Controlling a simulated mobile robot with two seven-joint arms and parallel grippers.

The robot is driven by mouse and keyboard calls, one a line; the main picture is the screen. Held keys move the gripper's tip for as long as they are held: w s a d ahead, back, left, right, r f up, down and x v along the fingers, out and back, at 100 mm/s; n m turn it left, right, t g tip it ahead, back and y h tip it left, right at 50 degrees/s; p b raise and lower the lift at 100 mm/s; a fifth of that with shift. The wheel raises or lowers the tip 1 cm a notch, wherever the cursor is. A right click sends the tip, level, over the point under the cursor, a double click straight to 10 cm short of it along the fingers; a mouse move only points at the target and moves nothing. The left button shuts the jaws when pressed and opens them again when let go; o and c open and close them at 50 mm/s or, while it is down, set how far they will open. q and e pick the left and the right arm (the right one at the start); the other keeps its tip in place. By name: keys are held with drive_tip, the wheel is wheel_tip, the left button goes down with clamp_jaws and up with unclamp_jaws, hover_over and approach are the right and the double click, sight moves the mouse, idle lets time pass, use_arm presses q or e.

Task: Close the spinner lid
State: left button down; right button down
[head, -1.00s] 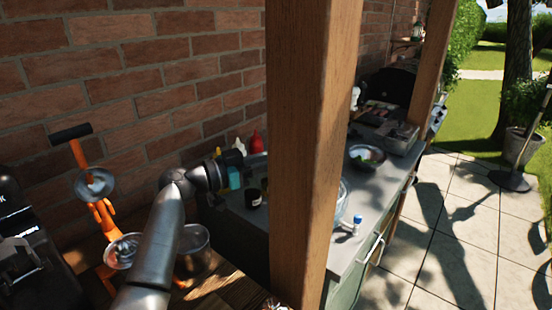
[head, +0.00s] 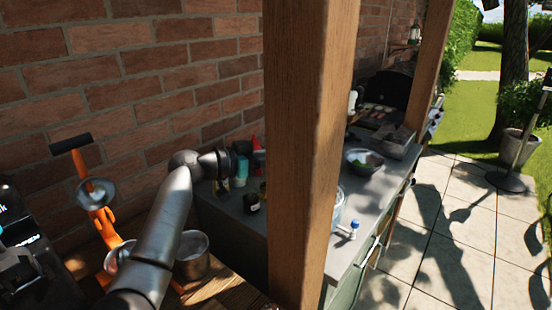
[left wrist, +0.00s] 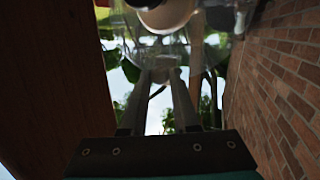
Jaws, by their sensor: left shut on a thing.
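In the left wrist view my left gripper (left wrist: 160,74) is shut on a small pale piece between its fingertips. A clear, see-through part that looks like the spinner lid (left wrist: 205,52) spreads around and beyond the fingertips. A rounded whitish thing (left wrist: 165,14) shows at the top edge. In the head view my left arm reaches right towards the counter, and its gripper is hidden behind the wooden post. A clear bowl, possibly the spinner (head: 339,208), shows only in part at the post's right edge. Whether the lid is open or shut cannot be told. My right gripper is not seen.
The thick wooden post (head: 308,150) blocks the middle of the head view. The brick wall (head: 150,90) runs behind. A metal pot (head: 193,258) stands near my arm.

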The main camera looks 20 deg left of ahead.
use_arm(q)
drive_tip(key=shift+w+d+r+n+g+y+p, duration=0.2)
drive_tip(key=shift+w+d+g+y, duration=0.15)
drive_tip(key=shift+w, duration=0.5)
drive_tip(key=shift+w+d+r+n+g+y+p, duration=0.15)
drive_tip(key=shift+w+d+g+y, duration=0.2)
drive_tip(key=shift+w, duration=0.55)
drive_tip(key=shift+w+d+r+n+g+y+p, duration=0.1)
drive_tip(key=shift+w+d+r+g+y, duration=0.1)
drive_tip(key=shift+w+d+g, duration=0.45)
drive_tip(key=shift+w+d+n+g+y+b, duration=0.15)
drive_tip(key=shift+w+d+g+y+b, duration=0.2)
drive_tip(key=shift+w, duration=0.5)
drive_tip(key=shift+w+n+g+y+b, duration=0.15)
drive_tip(key=shift+w+g+b, duration=0.15)
drive_tip(key=shift+w+b, duration=0.4)
drive_tip(key=shift+w+f, duration=0.1)
drive_tip(key=shift+w, duration=0.15)
drive_tip(key=c, duration=1)
unclamp_jaws()
drive_tip(key=shift+d, duration=0.1)
drive_tip(key=shift+o, duration=0.2)
